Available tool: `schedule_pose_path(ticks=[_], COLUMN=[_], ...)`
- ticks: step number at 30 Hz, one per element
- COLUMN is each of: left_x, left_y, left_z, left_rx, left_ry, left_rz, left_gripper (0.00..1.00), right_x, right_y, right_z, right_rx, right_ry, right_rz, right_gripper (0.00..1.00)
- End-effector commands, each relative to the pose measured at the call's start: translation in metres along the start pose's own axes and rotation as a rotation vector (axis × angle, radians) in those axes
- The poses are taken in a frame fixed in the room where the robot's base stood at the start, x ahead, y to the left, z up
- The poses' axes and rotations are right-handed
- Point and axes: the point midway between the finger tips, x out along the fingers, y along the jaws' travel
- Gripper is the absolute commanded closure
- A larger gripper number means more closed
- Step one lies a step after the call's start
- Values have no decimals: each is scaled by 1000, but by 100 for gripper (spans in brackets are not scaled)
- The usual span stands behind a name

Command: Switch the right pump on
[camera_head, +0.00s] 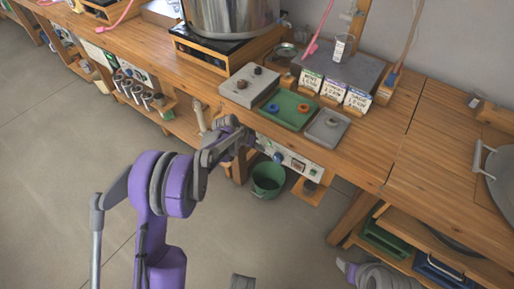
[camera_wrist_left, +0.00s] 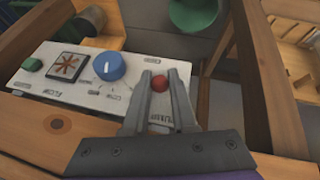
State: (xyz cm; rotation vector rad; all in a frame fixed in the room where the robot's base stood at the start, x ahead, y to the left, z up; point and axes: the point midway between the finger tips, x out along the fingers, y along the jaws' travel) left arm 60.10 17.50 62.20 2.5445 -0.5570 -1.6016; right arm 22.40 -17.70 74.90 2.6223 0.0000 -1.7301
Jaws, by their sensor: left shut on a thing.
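A white control panel (camera_head: 292,160) sits under the front edge of the wooden bench, above a green bucket. In the left wrist view the panel (camera_wrist_left: 62,85) carries a green button (camera_wrist_left: 33,64), a dark square with a red-brown emblem (camera_wrist_left: 69,66), a blue knob (camera_wrist_left: 108,67) with a white mark, and a round red knob (camera_wrist_left: 159,84). My left gripper (camera_head: 250,137) is at the panel's left end in the head view. In the left wrist view its fingers (camera_wrist_left: 161,92) stand on either side of the red knob and are shut on it.
The green bucket (camera_head: 268,178) stands below the panel. Green and grey trays (camera_head: 327,127) lie on the bench above. Another white panel (camera_head: 140,76) is further left. A wooden post (camera_wrist_left: 268,85) stands close to the right of the gripper in the wrist view.

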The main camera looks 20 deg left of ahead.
Motion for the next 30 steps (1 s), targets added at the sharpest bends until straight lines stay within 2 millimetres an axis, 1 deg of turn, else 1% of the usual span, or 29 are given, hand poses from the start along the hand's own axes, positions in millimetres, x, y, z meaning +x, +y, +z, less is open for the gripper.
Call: schedule_pose_path(ticks=[11,12,16,17,26,29,30], left_x=[0,0,0,0,-2,-12,-18], left_y=[0,0,0,0,0,0,0], left_z=[0,0,0,0,0,0,-1], left_rx=[0,0,0,0,0,-1,-1], left_ry=[-6,-6,-5,-5,-4,-4,-4], left_rz=[0,0,0,0,0,-1,-1], left_gripper=[100,69,46,45,45,45,45], right_x=[0,0,0,0,-1,-3,-4], right_y=[0,0,0,0,0,0,0], right_z=[0,0,0,0,0,-1,-2], right_rx=[0,0,0,0,0,0,0], right_ry=[0,0,0,0,0,1,2], right_rz=[0,0,0,0,0,0,0], right_gripper=[32,32,32,32,32,32,32])
